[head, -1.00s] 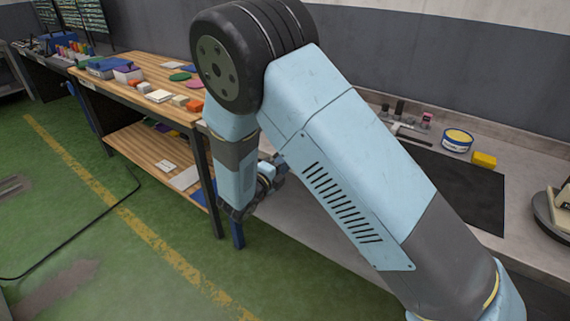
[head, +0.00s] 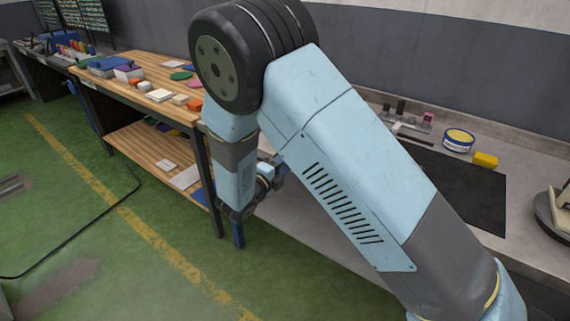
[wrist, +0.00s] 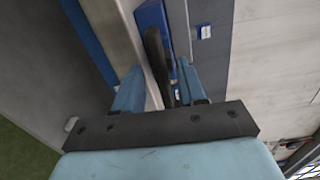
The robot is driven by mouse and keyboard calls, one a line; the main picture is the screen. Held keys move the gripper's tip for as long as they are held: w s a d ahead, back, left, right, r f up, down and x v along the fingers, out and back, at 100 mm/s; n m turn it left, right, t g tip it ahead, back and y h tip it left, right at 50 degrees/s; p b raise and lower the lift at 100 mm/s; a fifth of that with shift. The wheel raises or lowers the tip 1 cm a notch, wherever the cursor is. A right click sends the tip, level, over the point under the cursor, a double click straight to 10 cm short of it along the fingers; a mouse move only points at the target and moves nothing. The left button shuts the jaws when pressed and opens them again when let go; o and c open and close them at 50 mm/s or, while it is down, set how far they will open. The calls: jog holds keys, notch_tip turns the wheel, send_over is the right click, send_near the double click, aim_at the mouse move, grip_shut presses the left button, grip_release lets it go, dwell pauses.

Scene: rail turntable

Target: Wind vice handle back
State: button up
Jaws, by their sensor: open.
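In the wrist view my gripper (wrist: 160,72) is open, with its two blue fingers apart. A dark, narrow bar (wrist: 156,58), which looks like the vice handle, lies lengthwise between the fingers. I cannot tell whether either finger touches it. A blue part (wrist: 151,17) sits behind the bar's far end and may be the vice body. In the head view I cannot make out the vice or its handle, and my arm covers much of the bench front there.
A grey bench (head: 415,132) on the right carries a dark mat (head: 455,190), a blue-and-yellow tin (head: 458,141) and a yellow block (head: 485,160). A wooden-topped table (head: 135,78) with several small items stands at left. Green floor (head: 80,185) is open, with a cable (head: 85,228) across it.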

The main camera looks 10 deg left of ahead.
jog(key=v, duration=1.3)
jog(key=shift+s, duration=0.2)
jog(key=w+d+r+m+g+h, duration=0.25)
jog(key=d+r+m+g, duration=0.3)
jog(key=d+m, duration=0.4)
jog(key=w+d+r+m+g+h, duration=0.1)
jog(key=w+d+r+m+g, duration=0.25)
jog(key=d+r+m, duration=0.6)
jog(key=s+d+r+m+g+y, duration=0.2)
jog(key=d+m+g, duration=0.15)
jog(key=d, duration=0.45)
jog(key=s+d+r+m+g+y, duration=0.1)
jog(key=s+d+m+g, duration=0.1)
jog(key=d+m, duration=0.45)
jog(key=s+d+r+m+t+y, duration=0.1)
jog(key=s+d+r+m+y, duration=0.2)
jog(key=s+d+m, duration=0.3)
jog(key=s+d+r+m+t+y, duration=0.2)
jog(key=s+d+r+m+y, duration=0.2)
jog(key=m, duration=0.9)
jog(key=shift+s+d+r+m, duration=0.4)
jog(key=shift+s+d+r, duration=0.65)
jog(key=shift+s, duration=1.15)
